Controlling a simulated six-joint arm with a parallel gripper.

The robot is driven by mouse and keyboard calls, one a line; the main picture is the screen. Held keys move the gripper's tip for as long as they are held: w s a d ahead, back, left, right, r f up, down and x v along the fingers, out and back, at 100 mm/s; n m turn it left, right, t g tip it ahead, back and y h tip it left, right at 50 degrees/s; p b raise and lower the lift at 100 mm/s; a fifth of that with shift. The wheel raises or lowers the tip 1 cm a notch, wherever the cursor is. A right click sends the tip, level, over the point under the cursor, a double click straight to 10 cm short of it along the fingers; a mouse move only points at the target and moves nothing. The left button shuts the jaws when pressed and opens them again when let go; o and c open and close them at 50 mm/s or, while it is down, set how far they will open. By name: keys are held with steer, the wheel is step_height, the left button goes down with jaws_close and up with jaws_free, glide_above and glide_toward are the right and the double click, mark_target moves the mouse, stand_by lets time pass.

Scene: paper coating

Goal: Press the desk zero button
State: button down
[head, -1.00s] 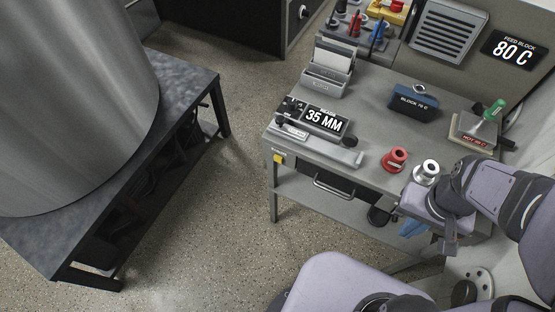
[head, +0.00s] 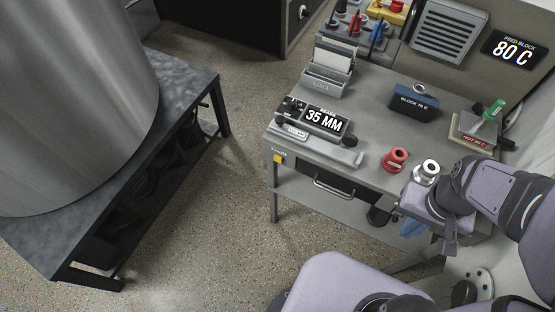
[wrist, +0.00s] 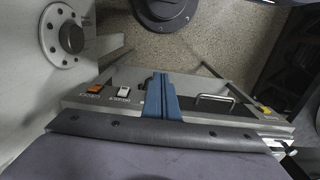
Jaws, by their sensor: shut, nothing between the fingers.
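In the wrist view, the desk's front panel (wrist: 185,88) carries an orange button (wrist: 93,88) and a white button (wrist: 124,91) on its left part. Their labels are too small to read surely, so I cannot tell which is the zero button. My gripper (wrist: 161,78) has blue fingers, closed together and empty, just right of the white button in the picture. The fingers hide part of the panel; contact cannot be judged. In the head view, my gripper (head: 411,229) is low at the desk's front right, and the buttons there are hidden by my arm.
A drawer handle (wrist: 214,99) and a yellow piece (wrist: 266,110) are further right on the desk front.

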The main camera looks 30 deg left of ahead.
mark_target(278, 159)
stand_by(0.7)
steer(key=w+a+f+n+t+h+b, duration=0.35)
steer(key=a+f+n, duration=0.2)
steer(key=n, duration=0.65)
steer(key=w+a+f+n+t+h+b, duration=0.2)
steer(key=a+f+n+b, duration=0.4)
steer(key=n, duration=0.6)
steer(key=s+a+f+n+t+y+b, duration=0.1)
steer(key=s+a+n+y, duration=0.1)
steer(key=a+n, duration=0.4)
steer(key=s+a+f+n+t+y+b, duration=0.1)
steer(key=s+a+f+n+t+y, duration=0.1)
steer(key=a+n, duration=0.4)
steer(key=s+a+f+n+t+y+b, duration=0.1)
steer(key=s+a+n+y, duration=0.3)
steer(key=a, duration=1)
steer(key=n+t, duration=0.1)
steer(key=n, duration=0.2)
steer(key=shift+s+a+f+b, duration=0.15)
steer(key=shift+f+b, duration=0.15)
steer(key=shift+f, duration=0.05)
steer(key=w+b, duration=0.1)
steer(key=w, duration=0.7)
steer(key=shift+w+b, duration=0.35)
steer(key=shift+w, duration=0.05)
